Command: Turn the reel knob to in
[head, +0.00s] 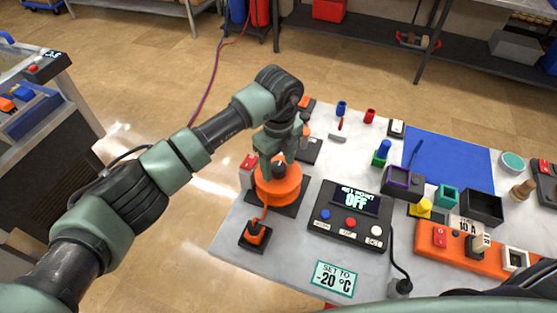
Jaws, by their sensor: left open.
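An orange cable reel (278,190) stands on a dark base at the left part of the table. A dark knob (279,170) sits on top of it, partly hidden by my gripper. Its pointer direction cannot be made out. My left gripper (276,158) reaches down from above with open jaws, at or just over the knob. I cannot tell whether the fingers touch it. An orange cord runs from the reel to an orange plug-like piece (255,233) on a black plate in front. My right gripper is out of view.
A control box (350,215) reading OFF stands right of the reel, with a "SET TO -20 °C" card (334,279) in front. An orange power strip (460,246) and small bins lie further right. A blue mat (450,160) is at the back.

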